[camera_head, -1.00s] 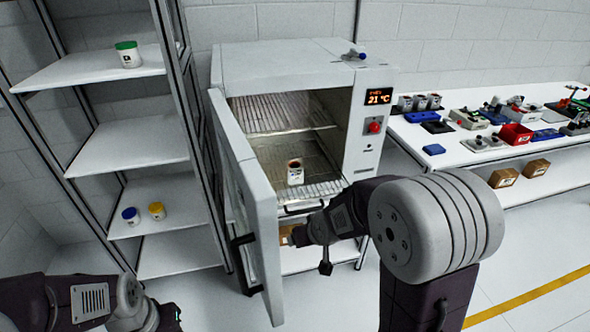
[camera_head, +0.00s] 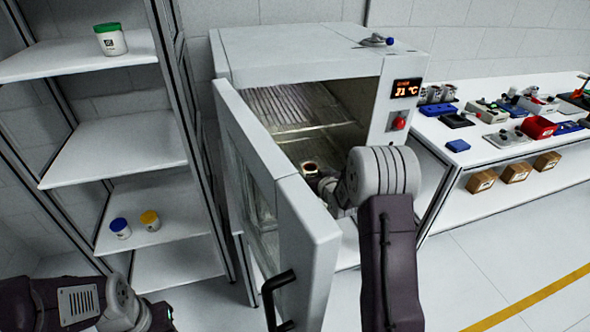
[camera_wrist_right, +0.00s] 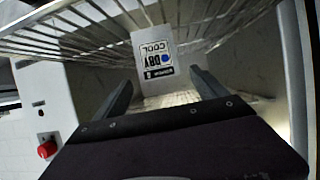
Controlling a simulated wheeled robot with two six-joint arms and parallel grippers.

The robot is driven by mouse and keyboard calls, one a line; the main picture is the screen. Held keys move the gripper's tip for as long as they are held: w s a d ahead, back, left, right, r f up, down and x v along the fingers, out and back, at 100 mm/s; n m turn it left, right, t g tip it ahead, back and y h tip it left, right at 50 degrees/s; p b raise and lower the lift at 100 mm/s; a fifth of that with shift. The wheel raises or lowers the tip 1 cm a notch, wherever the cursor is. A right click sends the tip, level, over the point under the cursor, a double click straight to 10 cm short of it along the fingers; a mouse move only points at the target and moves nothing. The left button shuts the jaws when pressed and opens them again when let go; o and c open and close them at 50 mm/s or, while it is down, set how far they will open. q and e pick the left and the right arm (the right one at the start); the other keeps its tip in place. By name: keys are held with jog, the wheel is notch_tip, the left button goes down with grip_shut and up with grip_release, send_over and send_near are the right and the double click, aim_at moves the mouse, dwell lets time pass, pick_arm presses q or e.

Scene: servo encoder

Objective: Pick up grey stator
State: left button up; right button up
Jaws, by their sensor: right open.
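A pale grey cylinder with a dark coppery top (camera_head: 309,168) stands inside the open oven; it may be the grey stator, but I cannot be sure. In the right wrist view its pale side (camera_wrist_right: 156,62) carries a printed label and lies between and just beyond the finger tips. My right gripper (camera_wrist_right: 158,85) is open, with one finger toward each side of it. In the head view my right arm reaches into the oven and hides the fingers and the lower part of the cylinder. My left arm shows at the lower left, its fingers out of sight.
The oven (camera_head: 292,50) has wire racks, and its open door (camera_head: 290,215) stands close left of my right arm. A shelf unit (camera_head: 115,150) on the left holds jars. The bench (camera_head: 480,145) on the right holds several parts, with boxes below.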

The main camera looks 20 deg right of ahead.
aim_at(308, 166)
jog(key=shift+w+r, duration=0.15)
jog(key=shift+r, duration=0.15)
jog(key=x, duration=0.8)
jog(key=shift+w+f, duration=0.3)
jog(key=shift+f, duration=0.05)
jog(key=shift+s+r, duration=0.1)
jog(key=c, duration=0.4)
grip_shut()
